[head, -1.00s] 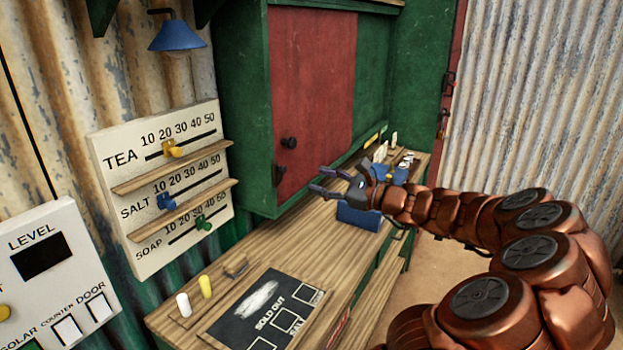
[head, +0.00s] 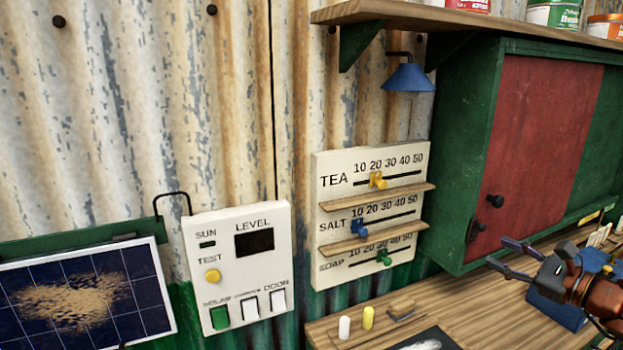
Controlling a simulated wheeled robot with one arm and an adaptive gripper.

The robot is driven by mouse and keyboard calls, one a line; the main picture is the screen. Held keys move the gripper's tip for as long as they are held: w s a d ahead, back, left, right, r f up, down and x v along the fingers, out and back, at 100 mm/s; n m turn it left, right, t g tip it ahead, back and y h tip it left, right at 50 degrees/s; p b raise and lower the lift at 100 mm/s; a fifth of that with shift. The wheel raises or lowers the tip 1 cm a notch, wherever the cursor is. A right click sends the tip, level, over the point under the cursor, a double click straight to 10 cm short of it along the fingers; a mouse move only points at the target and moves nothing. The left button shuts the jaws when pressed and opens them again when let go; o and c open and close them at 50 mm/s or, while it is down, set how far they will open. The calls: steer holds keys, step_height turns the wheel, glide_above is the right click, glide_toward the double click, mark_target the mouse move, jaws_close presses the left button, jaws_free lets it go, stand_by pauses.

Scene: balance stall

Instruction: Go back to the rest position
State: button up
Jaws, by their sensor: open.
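My gripper (head: 508,258) is at the right edge of the head view, its two dark fingers spread open with nothing between them. It is above the wooden counter (head: 465,300), in front of the green cabinet with the red sliding door (head: 545,140). A blue block-like thing (head: 545,310) shows just below and behind the gripper, partly hidden by it. Most of my arm is outside the picture.
A price board (head: 325,215) with TEA, SALT and SOAP sliders hangs on the corrugated wall. Left of it are a switch panel (head: 218,290) and a dusty solar panel (head: 30,275). White chalk (head: 344,327) and yellow chalk (head: 368,318) stand on the counter. A shelf (head: 400,12) with tins is above.

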steer(key=s+a+f+n+g+y, duration=0.2)
steer(key=a+n+g, duration=0.35)
steer(key=a, duration=0.65)
steer(key=s+a+f+n+g+y, duration=0.15)
steer(key=a+n+g, duration=0.35)
steer(key=a, duration=0.8)
steer(key=s+a+f+n+g+h, duration=0.35)
steer(key=s+a+f+n, duration=0.3)
steer(key=s, duration=0.45)
steer(key=s+d+f+n+g+h, duration=0.1)
steer(key=s+d+f+n+h, duration=0.1)
steer(key=s, duration=0.5)
steer(key=s+d+f+n+g+h, duration=0.2)
steer(key=s+n+h, duration=0.3)
steer(key=s, duration=0.3)
steer(key=shift+s+d+n+h, duration=0.25)
steer(key=shift+d+n+h, duration=0.05)
steer(key=shift+d, duration=0.35)
steer(key=shift+f, duration=0.1)
steer(key=shift+c, duration=0.5)
steer(key=shift+a, duration=0.1)
